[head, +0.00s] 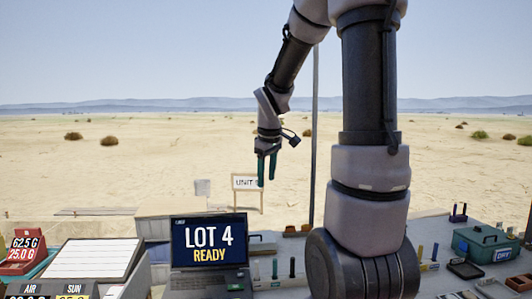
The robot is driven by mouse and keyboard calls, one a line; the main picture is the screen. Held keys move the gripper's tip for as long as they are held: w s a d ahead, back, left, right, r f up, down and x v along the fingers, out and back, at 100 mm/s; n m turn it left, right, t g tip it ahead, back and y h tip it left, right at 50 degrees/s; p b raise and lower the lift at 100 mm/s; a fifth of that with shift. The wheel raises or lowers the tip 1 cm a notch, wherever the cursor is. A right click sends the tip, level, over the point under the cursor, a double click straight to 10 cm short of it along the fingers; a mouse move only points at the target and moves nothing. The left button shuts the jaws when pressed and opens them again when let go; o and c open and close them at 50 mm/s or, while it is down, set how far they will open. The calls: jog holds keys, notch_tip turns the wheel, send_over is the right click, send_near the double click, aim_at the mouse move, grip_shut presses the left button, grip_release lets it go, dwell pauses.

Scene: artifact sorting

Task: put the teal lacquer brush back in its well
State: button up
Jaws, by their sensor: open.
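My gripper (267,170) hangs from the arm in the air, above and behind the laptop in the picture. Its two teal-coloured fingers point down, apart, with nothing seen between them. I cannot pick out the teal lacquer brush for sure. Small upright handles stand on the bench right of the laptop, among them a dark one (292,267). More upright handles, one greenish (435,252) and one blue (420,252), stand right of my arm. They are too small to identify. The brush's well cannot be made out, and my arm hides part of the bench.
A laptop (209,254) reading "LOT 4 READY" stands at centre left. A white ribbed panel (95,262) and a red scale (24,250) are farther left. A teal box (485,243) marked "DRY" and a dark tablet (466,269) are at right. A "UNIT" sign (246,183) stands behind.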

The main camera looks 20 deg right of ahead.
jog(key=s+a+r+m+t+y, duration=0.1)
jog(key=s+a+r+m+t, duration=0.1)
jog(key=s+r+m, duration=0.3)
jog(key=s+a+r+m+t+y, duration=0.1)
jog(key=s+a+r+m, duration=0.3)
jog(key=s, duration=0.7)
jog(key=shift+s+a+r+m+t+y, duration=0.4)
jog(key=shift+a+r, duration=0.1)
jog(key=shift+a, duration=0.25)
